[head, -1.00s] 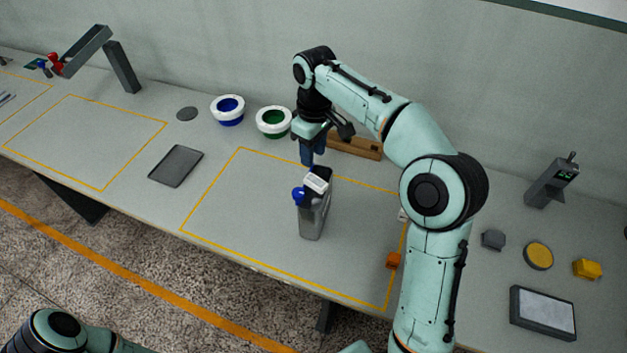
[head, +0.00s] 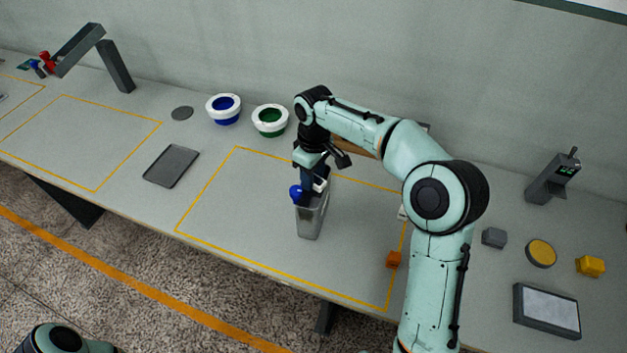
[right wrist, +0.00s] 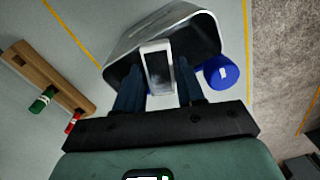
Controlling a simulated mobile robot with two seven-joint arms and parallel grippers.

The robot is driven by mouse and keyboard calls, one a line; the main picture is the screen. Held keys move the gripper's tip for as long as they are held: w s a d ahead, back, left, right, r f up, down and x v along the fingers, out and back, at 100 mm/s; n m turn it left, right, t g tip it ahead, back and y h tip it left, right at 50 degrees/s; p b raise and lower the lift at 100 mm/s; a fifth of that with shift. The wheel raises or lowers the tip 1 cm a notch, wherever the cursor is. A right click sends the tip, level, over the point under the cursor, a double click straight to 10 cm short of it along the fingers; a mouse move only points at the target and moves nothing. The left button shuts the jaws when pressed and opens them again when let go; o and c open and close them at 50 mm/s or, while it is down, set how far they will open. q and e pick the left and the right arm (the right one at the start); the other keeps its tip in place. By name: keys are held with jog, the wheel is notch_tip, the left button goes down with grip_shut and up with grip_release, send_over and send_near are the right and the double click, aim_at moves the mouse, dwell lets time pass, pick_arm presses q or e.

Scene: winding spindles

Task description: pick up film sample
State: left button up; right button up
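A pale, flat-topped piece (right wrist: 157,68), which I take for the film sample, stands in the mouth of a grey open-topped container (right wrist: 190,20). In the head view the container (head: 311,222) stands upright on the table, and my gripper hides most of the piece. My right gripper (right wrist: 160,90) points down into the container mouth. Its two dark blue fingers are apart, one on each side of the piece; no firm grip shows. It also shows in the head view (head: 308,182). A blue cap-like thing (right wrist: 221,72) sits beside the container rim. My left gripper is out of view.
Blue (head: 224,109) and green (head: 270,120) white-rimmed bowls stand at the back. A wooden rack (right wrist: 45,75) with small coloured vials is behind the container. The yellow-outlined area is otherwise mostly clear.

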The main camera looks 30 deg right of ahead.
grip_shut()
jog(key=shift+r, duration=0.1)
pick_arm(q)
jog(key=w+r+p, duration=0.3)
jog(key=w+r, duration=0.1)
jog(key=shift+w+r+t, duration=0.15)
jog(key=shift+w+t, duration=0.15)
pick_arm(e)
notch_tip(320, 180, up, 20)
